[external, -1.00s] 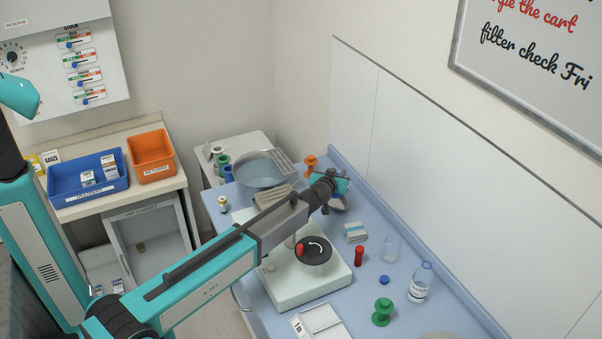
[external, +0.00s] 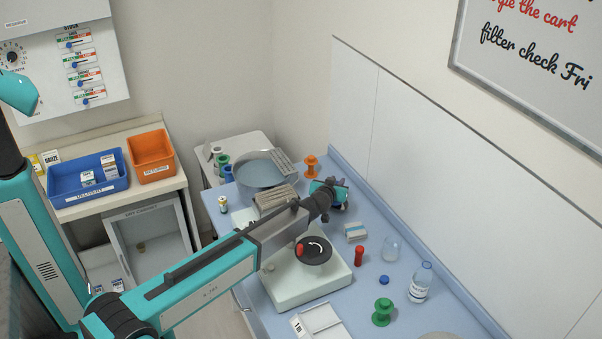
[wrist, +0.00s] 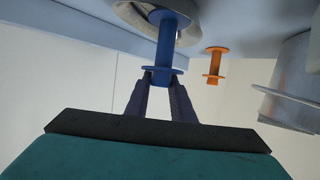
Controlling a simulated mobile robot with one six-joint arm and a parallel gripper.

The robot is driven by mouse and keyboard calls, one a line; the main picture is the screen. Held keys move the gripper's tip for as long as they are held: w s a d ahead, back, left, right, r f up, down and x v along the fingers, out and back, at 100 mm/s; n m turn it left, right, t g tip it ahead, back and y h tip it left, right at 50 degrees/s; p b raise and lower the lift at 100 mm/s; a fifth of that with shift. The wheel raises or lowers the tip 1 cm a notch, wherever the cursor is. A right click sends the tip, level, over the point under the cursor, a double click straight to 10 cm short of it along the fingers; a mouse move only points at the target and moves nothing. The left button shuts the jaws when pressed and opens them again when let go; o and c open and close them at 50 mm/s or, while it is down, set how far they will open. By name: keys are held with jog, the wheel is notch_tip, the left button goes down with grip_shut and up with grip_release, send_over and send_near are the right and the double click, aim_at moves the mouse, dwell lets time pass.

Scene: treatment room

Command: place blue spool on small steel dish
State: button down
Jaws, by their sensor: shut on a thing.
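In the wrist view the blue spool (wrist: 165,50) stands between the fingertips of my gripper (wrist: 160,82), which is shut on its near end. The view is upside down, with the tabletop along the top. The spool's far flange overlaps the small steel dish (wrist: 192,36); I cannot tell whether they touch. In the external view my gripper (external: 332,194) is low over the back of the blue table, and it and the arm hide the spool and most or all of the dish.
An orange spool (external: 311,166) and a large steel bowl (external: 262,171) stand close to my gripper. The wall panel (external: 450,190) bounds the right side.

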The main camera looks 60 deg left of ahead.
jog(key=shift+f+b, duration=0.5)
jog(key=shift+b, duration=0.35)
jog(key=c, duration=1.5)
grip_release()
jog(key=shift+r+p, duration=0.3)
jog(key=shift+p, duration=0.15)
jog(key=shift+r+p, duration=0.4)
jog(key=shift+p, duration=0.35)
jog(key=shift+b+v, duration=0.85)
jog(key=shift+v, duration=0.55)
jog(key=shift+b+v, duration=1)
jog(key=shift+v, duration=1.3)
